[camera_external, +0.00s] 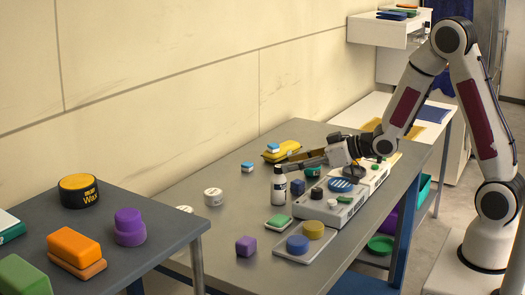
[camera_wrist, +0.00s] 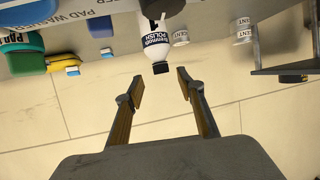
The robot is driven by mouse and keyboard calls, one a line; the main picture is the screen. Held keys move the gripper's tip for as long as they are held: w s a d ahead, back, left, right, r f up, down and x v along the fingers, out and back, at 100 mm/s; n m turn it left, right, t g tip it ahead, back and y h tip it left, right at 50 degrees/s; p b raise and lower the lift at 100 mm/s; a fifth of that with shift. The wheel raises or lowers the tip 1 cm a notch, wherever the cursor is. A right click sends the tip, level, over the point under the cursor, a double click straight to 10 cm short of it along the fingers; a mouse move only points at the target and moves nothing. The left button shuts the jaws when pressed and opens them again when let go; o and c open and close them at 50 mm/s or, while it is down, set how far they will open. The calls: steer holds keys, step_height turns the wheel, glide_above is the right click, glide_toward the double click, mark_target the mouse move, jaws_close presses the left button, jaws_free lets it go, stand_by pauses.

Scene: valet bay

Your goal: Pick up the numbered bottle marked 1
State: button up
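A white bottle (camera_external: 279,187) with a black cap stands upright on the grey table in the external view. In the wrist view the bottle (camera_wrist: 157,38) appears upside down, with a dark label reading "POLISH" and what looks like a 1. My gripper (camera_external: 289,162) is at cap height beside the bottle, its fingers reaching left. In the wrist view my gripper (camera_wrist: 160,81) is open and empty, its fingertips spread on either side of the line to the cap. The cap lies just beyond the tips; I see no contact.
Two white tins (camera_external: 213,197) stand left of the bottle. A yellow block (camera_external: 282,151) and a blue-and-white block (camera_external: 247,168) lie behind it. A purple block (camera_external: 246,246) sits nearer the front edge.

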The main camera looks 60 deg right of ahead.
mark_target(279, 166)
steer(key=shift+w, duration=0.1)
steer(key=shift+x, duration=2.5)
steer(key=shift+a+f, duration=0.1)
steer(key=shift+a, duration=0.05)
jaws_close()
